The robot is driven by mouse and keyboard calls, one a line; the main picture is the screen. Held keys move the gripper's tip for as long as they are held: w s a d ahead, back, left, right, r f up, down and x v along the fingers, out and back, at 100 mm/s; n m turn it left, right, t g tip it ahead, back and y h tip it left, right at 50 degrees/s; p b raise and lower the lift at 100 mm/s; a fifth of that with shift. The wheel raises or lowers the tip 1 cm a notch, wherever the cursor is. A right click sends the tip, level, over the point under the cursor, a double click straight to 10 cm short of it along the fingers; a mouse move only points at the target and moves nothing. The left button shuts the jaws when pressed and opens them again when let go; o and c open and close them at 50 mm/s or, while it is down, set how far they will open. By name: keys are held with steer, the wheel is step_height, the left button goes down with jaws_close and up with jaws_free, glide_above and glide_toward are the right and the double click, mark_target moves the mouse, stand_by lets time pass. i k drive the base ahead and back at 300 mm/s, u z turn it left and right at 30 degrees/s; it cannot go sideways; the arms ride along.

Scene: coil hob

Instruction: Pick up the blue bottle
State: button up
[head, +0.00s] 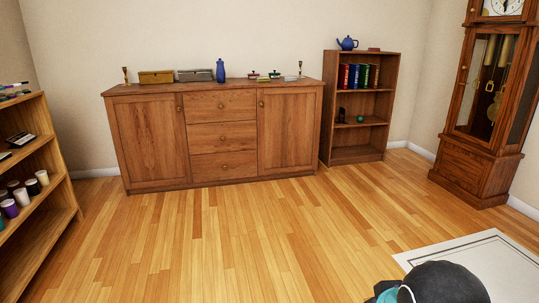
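The blue bottle (220,71) stands upright on top of a long wooden sideboard (288,86), left of the middle of the head view. It has a narrow neck and a wider body. It stands just right of a grey box (194,75), and I cannot tell whether they touch. My gripper is not visible in this view, and nothing is seen holding the bottle.
A gold box (155,77), candlesticks and small lidded dishes share the sideboard top. A bookcase (360,153) with a blue teapot (347,43) stands right of it. A grandfather clock (466,174) and shelves (57,192) flank the clear wooden floor (210,245). A pale rug (490,255) lies front right.

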mark_target(221, 72)
steer(key=z, duration=0.2)
steer(key=i, duration=2)
steer(key=u, duration=0.3)
steer(key=i, duration=1.9)
steer(key=u, duration=1.1)
steer(key=i, duration=1.3)
steer(key=u, duration=0.4)
